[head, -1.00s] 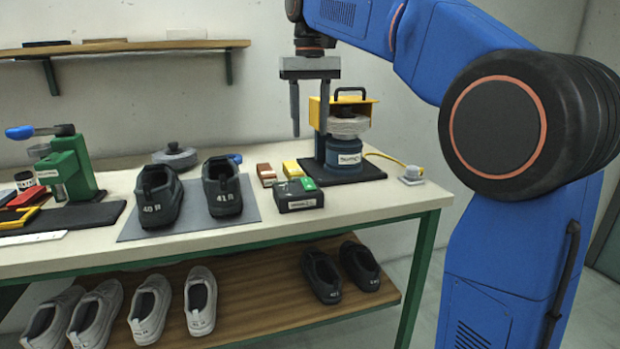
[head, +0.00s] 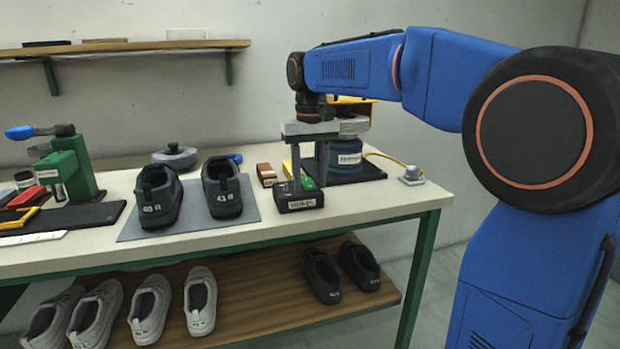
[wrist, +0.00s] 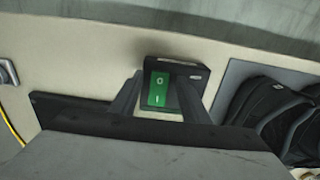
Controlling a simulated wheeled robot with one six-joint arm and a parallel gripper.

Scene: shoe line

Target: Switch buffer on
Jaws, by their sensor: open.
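The switch box (head: 300,203) is a small black box with a white label, at the front of the bench right of the shoe mat. Its green rocker switch (wrist: 158,88) shows between my fingers in the wrist view, with an O mark on top and an I mark below. My gripper (head: 309,180) is open and empty, pointing down over the box, one finger on each side of the rocker as seen from the wrist. I cannot tell whether the fingertips touch the box. The buffer (head: 347,150), a blue motor body with a yellow guard, stands behind, partly hidden by my arm.
A red-brown block (head: 266,173) lies left of the box; a yellow block is partly hidden by my gripper. Two dark shoes (head: 222,188) stand on a grey mat (head: 190,222) to the left. A yellow cable (head: 388,157) runs to a grey socket (head: 411,176) at right.

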